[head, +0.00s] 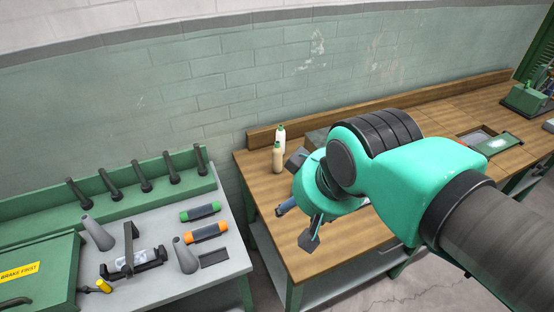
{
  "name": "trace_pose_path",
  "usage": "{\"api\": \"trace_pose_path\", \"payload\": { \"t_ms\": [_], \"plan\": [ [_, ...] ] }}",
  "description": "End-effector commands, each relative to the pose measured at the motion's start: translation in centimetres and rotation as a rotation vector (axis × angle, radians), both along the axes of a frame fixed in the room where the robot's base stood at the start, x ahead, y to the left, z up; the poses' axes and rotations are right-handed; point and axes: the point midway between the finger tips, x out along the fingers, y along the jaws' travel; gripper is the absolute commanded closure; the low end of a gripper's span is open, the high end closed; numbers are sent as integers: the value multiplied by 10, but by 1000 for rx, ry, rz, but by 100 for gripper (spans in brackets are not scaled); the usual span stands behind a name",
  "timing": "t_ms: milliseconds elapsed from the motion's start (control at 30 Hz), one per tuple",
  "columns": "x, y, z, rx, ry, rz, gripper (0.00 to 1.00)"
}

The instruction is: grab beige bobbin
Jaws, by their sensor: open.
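The beige bobbin (277,160) looks like a small upright bottle shape with a narrow top. It stands near the back left of the wooden bench (345,236), just in front of a white one with a green top (281,137). My gripper (297,222) is over the front left part of the bench, nearer the camera than the bobbin and to its lower right. It is open and apart from the bobbin. Nothing shows between its fingers. My teal wrist hides much of the bench behind it.
A grey block (316,139) sits right of the bobbins, partly hidden by my arm. A lower table (150,290) on the left holds grey cones, a green roll (201,212) and an orange roll (206,232). A gap separates it from the bench. A wall stands behind.

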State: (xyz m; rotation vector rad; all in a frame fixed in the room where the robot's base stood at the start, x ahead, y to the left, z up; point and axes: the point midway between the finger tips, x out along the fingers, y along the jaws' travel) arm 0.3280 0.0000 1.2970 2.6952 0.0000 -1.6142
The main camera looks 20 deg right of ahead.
Motion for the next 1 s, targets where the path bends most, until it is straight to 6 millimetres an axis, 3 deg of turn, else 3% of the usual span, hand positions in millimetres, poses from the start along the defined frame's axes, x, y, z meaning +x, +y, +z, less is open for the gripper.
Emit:
{"api": "trace_pose_path", "payload": {
  "t_ms": [167,367,700,1000],
  "plan": [
    [5,-1,4,1,5,-4,45],
    [27,-4,15,6,29,-23,45],
    [100,-16,38,22,99,-83,45],
    [173,-32,43,37,166,-139,45]
  ]
}}
